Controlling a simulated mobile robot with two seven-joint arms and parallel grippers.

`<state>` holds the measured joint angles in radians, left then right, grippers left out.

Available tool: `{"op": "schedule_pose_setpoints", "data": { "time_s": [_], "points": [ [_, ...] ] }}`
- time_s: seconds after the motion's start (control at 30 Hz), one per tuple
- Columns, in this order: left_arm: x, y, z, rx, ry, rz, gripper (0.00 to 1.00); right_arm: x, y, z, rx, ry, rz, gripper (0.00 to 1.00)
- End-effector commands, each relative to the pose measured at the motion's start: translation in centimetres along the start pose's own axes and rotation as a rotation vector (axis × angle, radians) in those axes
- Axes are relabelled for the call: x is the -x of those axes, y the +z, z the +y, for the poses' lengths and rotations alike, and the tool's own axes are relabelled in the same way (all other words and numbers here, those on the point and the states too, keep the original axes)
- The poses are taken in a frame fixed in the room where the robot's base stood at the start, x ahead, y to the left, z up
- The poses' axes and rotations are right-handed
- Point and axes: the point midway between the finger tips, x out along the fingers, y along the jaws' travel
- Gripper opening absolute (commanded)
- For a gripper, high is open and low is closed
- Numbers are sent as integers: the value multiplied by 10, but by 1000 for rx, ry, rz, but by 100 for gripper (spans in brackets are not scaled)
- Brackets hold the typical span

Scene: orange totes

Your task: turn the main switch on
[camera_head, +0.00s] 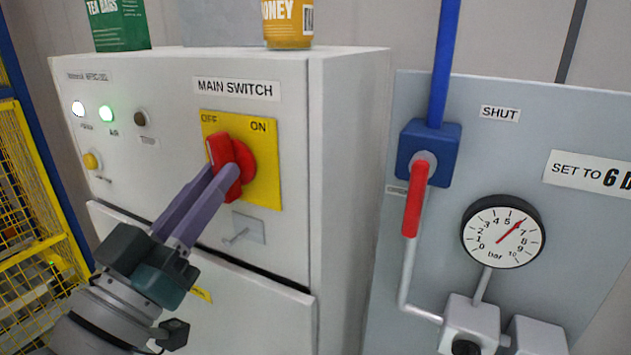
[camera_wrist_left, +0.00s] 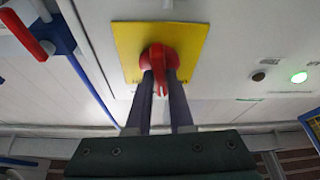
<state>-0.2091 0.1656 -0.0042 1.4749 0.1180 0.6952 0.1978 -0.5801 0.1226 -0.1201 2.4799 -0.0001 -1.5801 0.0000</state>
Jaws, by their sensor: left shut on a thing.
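The main switch is a red rotary knob (camera_head: 243,156) on a yellow plate (camera_head: 262,182) on the front of a white cabinet. Its raised handle points up toward the OFF mark at the plate's upper left; ON is at the upper right. My left gripper (camera_head: 224,175) reaches in from the lower left, its two purple fingers shut on the red handle. In the left wrist view the fingers (camera_wrist_left: 160,82) sit on either side of the red handle (camera_wrist_left: 160,58), in front of the yellow plate (camera_wrist_left: 195,40). The fingers hide part of the handle. My right gripper is out of view.
A panel to the right carries a blue valve (camera_head: 436,139) with a red lever (camera_head: 414,200), and a pressure gauge (camera_head: 503,231). A green tea box (camera_head: 121,25) and honey jar (camera_head: 287,22) stand on the cabinet. Yellow mesh (camera_head: 30,190) is at the left.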

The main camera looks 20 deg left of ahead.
Motion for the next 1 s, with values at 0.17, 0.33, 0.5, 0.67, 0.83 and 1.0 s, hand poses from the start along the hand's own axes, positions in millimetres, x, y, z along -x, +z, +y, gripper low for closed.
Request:
{"op": "schedule_pose_setpoints", "data": {
  "time_s": [0.17, 0.33, 0.5, 0.67, 0.83, 1.0],
  "points": [
    [1, 2, -1, -77, 33, -3, 0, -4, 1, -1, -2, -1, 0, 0],
    [0, 1, -1, -120, 50, -4, 0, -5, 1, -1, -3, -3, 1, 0],
    [0, 1, -2, -138, 57, -4, 0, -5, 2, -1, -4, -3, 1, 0],
    [0, 1, -2, -142, 58, -4, 0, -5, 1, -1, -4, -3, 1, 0],
    [0, 1, -2, -142, 58, -5, 0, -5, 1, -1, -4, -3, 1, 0],
    [0, 1, -2, -141, 58, -4, 35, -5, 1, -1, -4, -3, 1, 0]
  ]
}}
